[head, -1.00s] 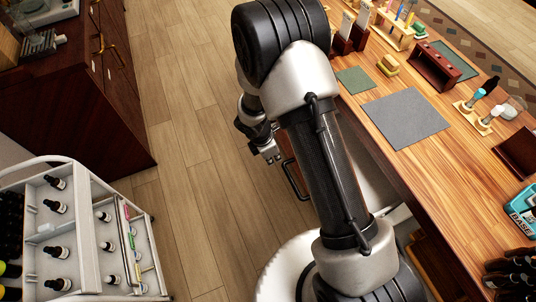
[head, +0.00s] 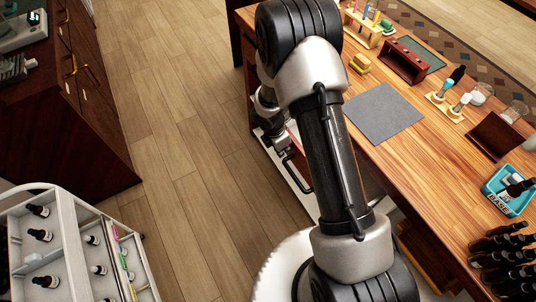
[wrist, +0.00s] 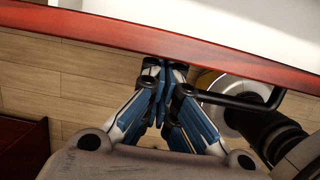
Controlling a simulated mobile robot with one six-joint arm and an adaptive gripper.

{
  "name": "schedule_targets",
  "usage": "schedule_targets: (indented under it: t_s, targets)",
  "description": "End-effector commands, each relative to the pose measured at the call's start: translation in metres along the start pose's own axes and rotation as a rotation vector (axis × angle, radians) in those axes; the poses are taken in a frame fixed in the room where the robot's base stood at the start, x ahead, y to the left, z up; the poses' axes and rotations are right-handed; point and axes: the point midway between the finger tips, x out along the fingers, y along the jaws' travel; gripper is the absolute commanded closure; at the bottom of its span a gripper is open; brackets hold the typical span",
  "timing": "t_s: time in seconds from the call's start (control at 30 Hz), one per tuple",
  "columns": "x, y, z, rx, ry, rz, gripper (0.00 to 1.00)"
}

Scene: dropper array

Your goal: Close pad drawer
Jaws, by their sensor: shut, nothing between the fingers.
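The pad drawer (wrist: 90,28) shows in the wrist view as a red-brown wooden front running across the top, with a pale interior behind it. It stands out from the workbench. Its black bar handle (wrist: 238,102) is right of my fingers in the wrist view, and the handle (head: 298,172) also shows in the head view. My gripper (wrist: 165,66) is shut and empty, with its fingertips at the drawer front, beside the handle; I cannot tell whether they touch. In the head view, my gripper (head: 279,143) is beside the bench, and my arm hides much of the drawer.
The wooden workbench (head: 440,170) holds a grey mat (head: 382,113), a blue tray (head: 508,192) and several dark bottles. A white cart (head: 70,245) with bottles stands at the lower left, and a dark cabinet (head: 85,130) at the upper left. The floor between is clear.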

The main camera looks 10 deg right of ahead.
Motion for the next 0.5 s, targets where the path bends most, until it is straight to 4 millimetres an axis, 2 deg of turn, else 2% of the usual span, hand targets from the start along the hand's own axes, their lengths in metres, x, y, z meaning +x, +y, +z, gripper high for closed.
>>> schedule_targets:
  t_s: [0.03, 0.2, 0.33, 0.5]
  targets:
    - [0.001, -0.001, 0.018, 0.007, 0.0, -0.002, 1.0]
    - [0.011, -0.001, 0.059, 0.005, -0.001, -0.002, 1.0]
    - [0.016, -0.001, 0.074, 0.001, -0.001, 0.0, 1.0]
    - [0.019, -0.001, 0.077, -0.001, -0.001, 0.0, 1.0]
